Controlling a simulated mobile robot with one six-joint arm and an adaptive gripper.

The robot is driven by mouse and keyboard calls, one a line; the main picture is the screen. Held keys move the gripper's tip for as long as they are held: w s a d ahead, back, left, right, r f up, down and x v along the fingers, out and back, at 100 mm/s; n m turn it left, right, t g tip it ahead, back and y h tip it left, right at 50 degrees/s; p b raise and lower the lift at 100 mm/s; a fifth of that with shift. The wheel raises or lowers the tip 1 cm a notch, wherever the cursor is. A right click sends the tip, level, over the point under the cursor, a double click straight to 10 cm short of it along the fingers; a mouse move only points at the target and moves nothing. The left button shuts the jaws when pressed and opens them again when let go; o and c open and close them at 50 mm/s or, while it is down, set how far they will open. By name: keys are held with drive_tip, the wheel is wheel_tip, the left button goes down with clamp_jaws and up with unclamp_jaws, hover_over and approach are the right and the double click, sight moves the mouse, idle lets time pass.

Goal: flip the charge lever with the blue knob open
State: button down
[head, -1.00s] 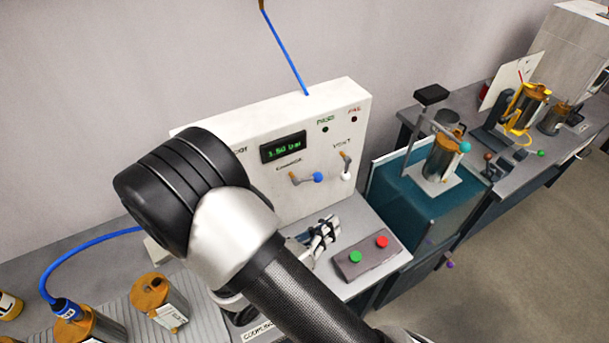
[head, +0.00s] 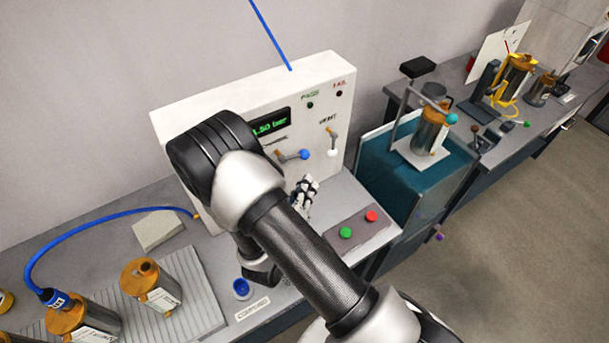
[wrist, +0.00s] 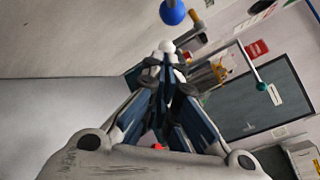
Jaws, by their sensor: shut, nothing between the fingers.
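The charge lever with the blue knob (head: 304,154) sticks out to the right from its pivot on the white panel (head: 210,110). The blue knob also shows at the top of the wrist view (wrist: 173,12). The vent lever with the white knob (head: 331,152) hangs down to its right. My gripper (head: 306,184) is shut and empty, just below the blue knob in the head view and apart from it. In the wrist view my gripper (wrist: 165,60) has its fingertips together below the blue knob. My arm covers part of the panel.
A button box with a green button (head: 346,232) and a red button (head: 371,216) lies right of my gripper. A teal tank (head: 375,180) stands further right. Orange-topped canisters (head: 150,286) stand at left. A blue hose (head: 100,228) runs along the left bench.

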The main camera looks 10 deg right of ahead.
sight(295, 156)
drive_tip(key=w+r, duration=0.1)
drive_tip(key=w, duration=0.2)
drive_tip(key=shift+r, duration=0.4)
drive_tip(key=shift+d+r+p, duration=0.25)
drive_tip(key=shift+r+p, duration=0.05)
drive_tip(key=shift+r, duration=0.05)
idle(1.1)
